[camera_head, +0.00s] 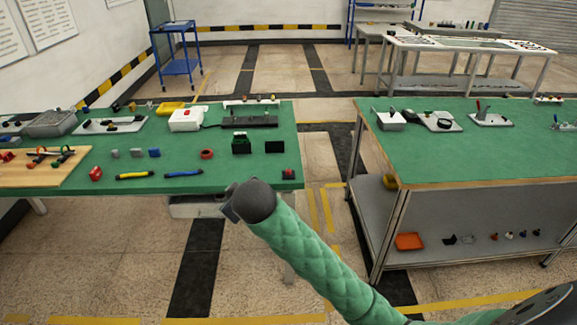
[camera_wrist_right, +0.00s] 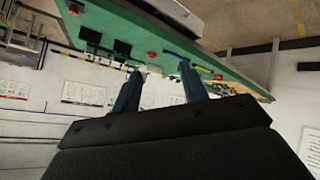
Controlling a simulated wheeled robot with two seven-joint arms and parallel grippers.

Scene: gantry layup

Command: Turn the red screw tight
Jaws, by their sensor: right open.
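I cannot single out the red screw for certain. Small red parts lie on the left green table (camera_head: 225,178), several of them on a wooden board (camera_head: 22,176) at its left end, together with green and dark parts. A red block (camera_head: 95,173) sits just right of that board. My right arm comes in from the lower right, and its dark wrist end is in front of the table's front edge. In the right wrist view my right gripper (camera_wrist_right: 159,73) has two blue fingers spread apart with nothing between them. My left gripper is not in view.
Yellow and blue-handled tools (camera_head: 183,173) lie near the table's front edge. A second green table (camera_head: 460,153) stands at right, with an aisle between. A blue cart (camera_head: 180,66) stands behind.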

